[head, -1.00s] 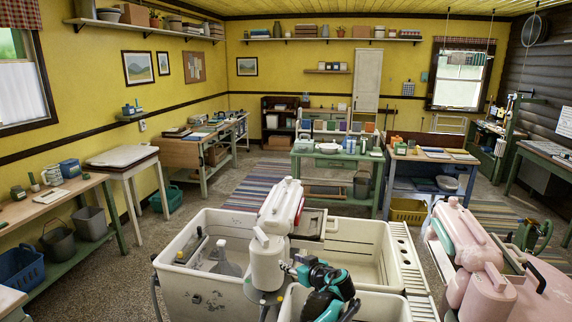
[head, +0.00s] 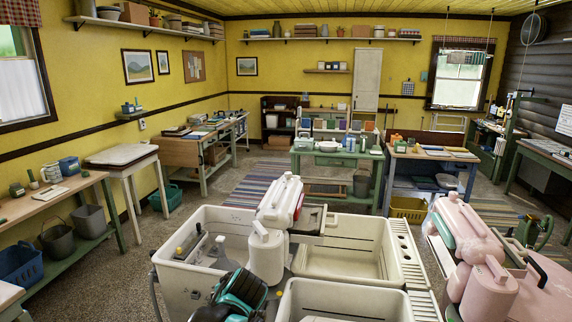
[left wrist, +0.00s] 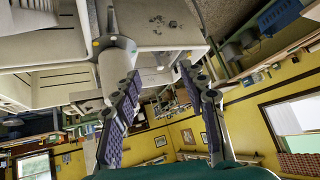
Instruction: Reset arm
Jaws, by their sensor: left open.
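My left arm shows at the bottom of the head view as a teal and black wrist (head: 240,290), in front of the white wringer washer; its fingers cannot be made out there. In the left wrist view, my left gripper (left wrist: 159,70) is open, its two dark padded fingers apart with nothing held between them. A white washer body fills the top of that view beyond the fingers. In the head view, the white wringer (head: 280,200) stands on its white post (head: 266,252) over the white tubs (head: 205,225). My right gripper is in neither view.
A pink wringer washer (head: 465,240) stands at the right. Another white tub (head: 345,300) is at the bottom centre. A green table (head: 335,158) with several items stands behind the tubs. Open floor (head: 150,255) lies to the left.

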